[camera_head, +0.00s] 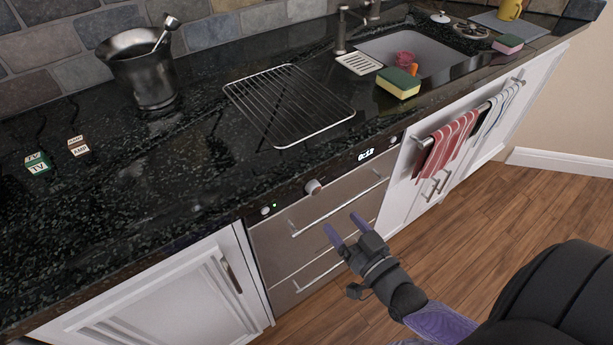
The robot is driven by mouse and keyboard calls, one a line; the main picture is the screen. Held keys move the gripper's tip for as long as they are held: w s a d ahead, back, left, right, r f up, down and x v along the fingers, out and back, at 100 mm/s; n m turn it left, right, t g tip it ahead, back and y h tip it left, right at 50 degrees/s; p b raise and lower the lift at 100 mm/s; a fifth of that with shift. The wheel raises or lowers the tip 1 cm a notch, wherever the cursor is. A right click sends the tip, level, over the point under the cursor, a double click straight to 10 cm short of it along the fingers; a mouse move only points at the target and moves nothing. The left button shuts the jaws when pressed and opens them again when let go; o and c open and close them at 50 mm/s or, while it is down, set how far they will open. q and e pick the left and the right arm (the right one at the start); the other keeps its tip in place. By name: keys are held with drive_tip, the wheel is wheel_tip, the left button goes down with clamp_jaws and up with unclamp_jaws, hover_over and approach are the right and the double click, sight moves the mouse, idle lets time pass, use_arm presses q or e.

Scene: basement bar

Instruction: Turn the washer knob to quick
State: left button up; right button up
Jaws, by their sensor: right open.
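The washer (318,232) is a steel-fronted appliance built in under the black counter, with two horizontal bar handles. Its knob (313,187) is a small round light dial on the black panel strip along the top. The panel also has a lit clock display (366,154) and a small green light near its left end. The marks around the knob are too small to read. My right gripper (341,226) is open and empty in front of the washer, below and right of the knob and apart from it. My left gripper is not in view.
The counter holds a wire rack (288,104), a dark metal bucket (146,72), two small boxes (38,163) and a yellow-green sponge (398,83) by the sink (432,53). Striped towels (446,146) hang from a bar at right. The wooden floor (490,215) at right is clear.

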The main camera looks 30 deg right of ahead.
sight(316, 191)
drive_tip(key=w+b, duration=0.2)
drive_tip(key=w, duration=0.6)
drive_tip(key=shift+w+a+f, duration=0.1)
drive_tip(key=shift+w, duration=0.3)
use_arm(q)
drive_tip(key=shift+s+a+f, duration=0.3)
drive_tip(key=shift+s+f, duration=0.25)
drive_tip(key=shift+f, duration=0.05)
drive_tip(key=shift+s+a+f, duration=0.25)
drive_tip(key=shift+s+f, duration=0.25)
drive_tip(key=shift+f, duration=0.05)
use_arm(e)
drive_tip(key=c, duration=0.4)
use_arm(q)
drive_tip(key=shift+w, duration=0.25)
use_arm(e)
clamp_jaws()
